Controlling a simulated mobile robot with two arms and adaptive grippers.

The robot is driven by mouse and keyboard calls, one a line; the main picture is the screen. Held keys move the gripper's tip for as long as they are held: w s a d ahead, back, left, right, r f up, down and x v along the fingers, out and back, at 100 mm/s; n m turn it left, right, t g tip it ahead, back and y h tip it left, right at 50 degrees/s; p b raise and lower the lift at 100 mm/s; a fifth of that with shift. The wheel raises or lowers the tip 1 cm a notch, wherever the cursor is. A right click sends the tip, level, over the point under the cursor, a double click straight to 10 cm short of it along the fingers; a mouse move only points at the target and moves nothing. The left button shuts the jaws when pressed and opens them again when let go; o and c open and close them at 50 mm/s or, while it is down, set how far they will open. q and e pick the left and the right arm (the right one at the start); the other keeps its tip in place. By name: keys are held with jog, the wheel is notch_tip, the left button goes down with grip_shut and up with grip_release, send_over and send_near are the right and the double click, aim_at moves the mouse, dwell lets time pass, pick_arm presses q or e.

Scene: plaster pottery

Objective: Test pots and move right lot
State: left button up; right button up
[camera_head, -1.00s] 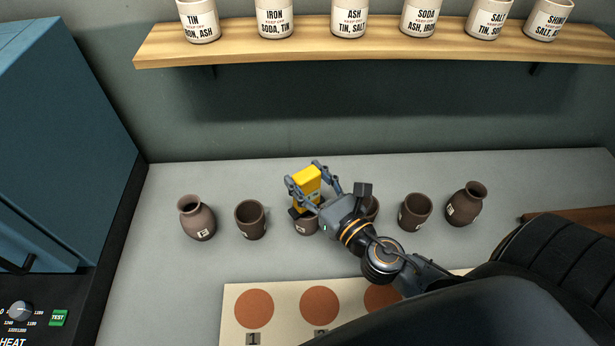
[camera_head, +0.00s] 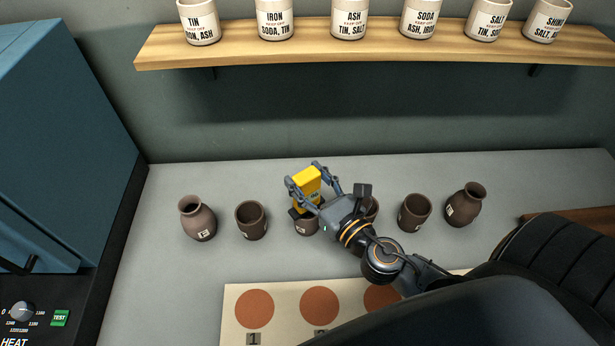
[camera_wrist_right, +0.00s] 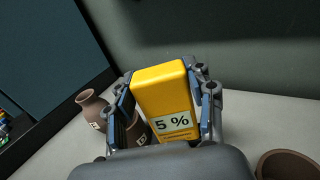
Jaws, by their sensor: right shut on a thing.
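My right gripper (camera_head: 314,187) is shut on a yellow block-shaped meter (camera_head: 306,187). In the right wrist view the meter (camera_wrist_right: 165,100) shows a "5 %" display. In the head view it is over a brown pot (camera_head: 306,224) that the gripper partly hides; I cannot tell whether they touch. To the left stand a narrow-necked brown pot (camera_head: 198,219) and a cup-shaped pot (camera_head: 251,220). To the right are a pot (camera_head: 373,208) mostly hidden by my arm, a cup-shaped pot (camera_head: 415,213) and a narrow-necked pot (camera_head: 466,204). My left gripper is out of view.
A cream board (camera_head: 287,291) with reddish-brown discs lies in front, partly under my arm. A wooden shelf (camera_head: 375,48) above holds several labelled white jars. A blue cabinet (camera_head: 65,140) with a heat dial (camera_head: 20,311) and green TEST button (camera_head: 60,318) stands at left.

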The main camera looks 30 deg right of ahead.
jog(key=shift+r+p, duration=3.2)
jog(key=shift+r, duration=0.25)
jog(key=shift+f, duration=0.15)
jog(key=s+a+f+m+h+b, duration=0.1)
jog(key=s+a+f+h+b, duration=0.1)
jog(key=s+b, duration=0.4)
jog(key=shift+s+a+f+b, duration=0.35)
jog(key=shift+a+f+b, duration=0.05)
jog(key=shift+f+b, duration=0.45)
jog(key=shift+w+r+m, duration=0.1)
jog(key=shift+r+m, duration=0.05)
jog(key=shift+m, duration=0.15)
